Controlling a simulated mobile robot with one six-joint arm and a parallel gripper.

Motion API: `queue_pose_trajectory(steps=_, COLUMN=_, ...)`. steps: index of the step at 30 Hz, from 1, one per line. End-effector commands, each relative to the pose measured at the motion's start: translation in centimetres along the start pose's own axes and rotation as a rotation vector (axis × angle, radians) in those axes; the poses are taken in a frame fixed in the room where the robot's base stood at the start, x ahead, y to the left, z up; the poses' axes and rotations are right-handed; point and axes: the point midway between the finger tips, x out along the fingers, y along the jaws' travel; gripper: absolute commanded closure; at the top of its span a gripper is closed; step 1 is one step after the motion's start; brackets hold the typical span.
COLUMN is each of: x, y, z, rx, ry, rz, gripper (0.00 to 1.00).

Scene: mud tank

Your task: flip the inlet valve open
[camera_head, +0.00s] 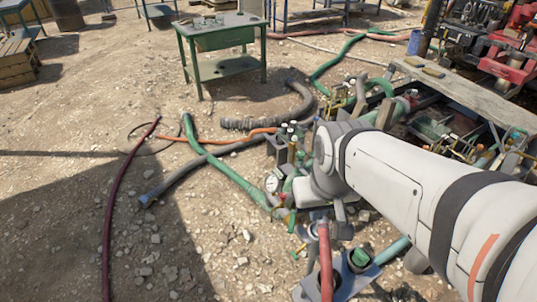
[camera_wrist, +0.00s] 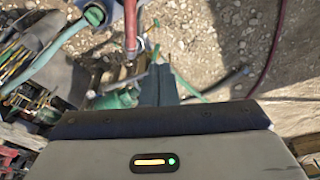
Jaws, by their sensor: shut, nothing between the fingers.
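My gripper (camera_wrist: 158,85) shows in the wrist view as dark fingers, shut and empty, pointing toward the pipe fittings. In the head view my arm's wrist hides much of the area around it, and the fingertips cannot be made out. A red pipe (camera_wrist: 130,22) runs down to metal fittings just beyond and left of the fingers; it also shows in the head view (camera_head: 325,262). A small green lever-like piece (camera_wrist: 155,52) lies close to the fingertips. I cannot tell for certain which fitting is the inlet valve, nor whether the fingers touch it.
A pressure gauge (camera_head: 271,183) and a green hose (camera_head: 230,172) lie left of my wrist. A dark red hose (camera_head: 118,190) crosses the ground. A green table (camera_head: 222,38) stands at the back. Pipes and a plank (camera_head: 455,85) crowd the right.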

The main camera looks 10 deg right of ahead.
Motion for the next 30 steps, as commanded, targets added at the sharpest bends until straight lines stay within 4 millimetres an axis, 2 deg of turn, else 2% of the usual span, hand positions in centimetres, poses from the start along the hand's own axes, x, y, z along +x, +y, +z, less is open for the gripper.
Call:
queue_pose_trajectory(steps=5, x=0.7, y=0.0, z=-0.5, rx=-0.024, ry=-0.01, rz=0.004, gripper=1.0)
queue_pose_trajectory(steps=8, x=2.3, y=-0.6, z=-1.9, rx=-0.094, ry=-0.037, rz=0.013, gripper=1.0)
queue_pose_trajectory(steps=11, x=5.0, y=-1.0, z=-4.3, rx=-0.204, ry=-0.08, rz=0.029, gripper=1.0)
queue_pose_trajectory(steps=17, x=12.1, y=-1.9, z=-10.1, rx=-0.477, ry=-0.186, rz=0.062, gripper=1.0)
queue_pose_trajectory(steps=20, x=16.4, y=-2.5, z=-12.9, rx=-0.614, ry=-0.241, rz=0.074, gripper=1.0)
queue_pose_trajectory(steps=24, x=23.1, y=-3.8, z=-16.3, rx=-0.804, ry=-0.322, rz=0.087, gripper=1.0)
queue_pose_trajectory(steps=30, x=32.9, y=-5.8, z=-19.9, rx=-1.05, ry=-0.43, rz=0.096, gripper=1.0)
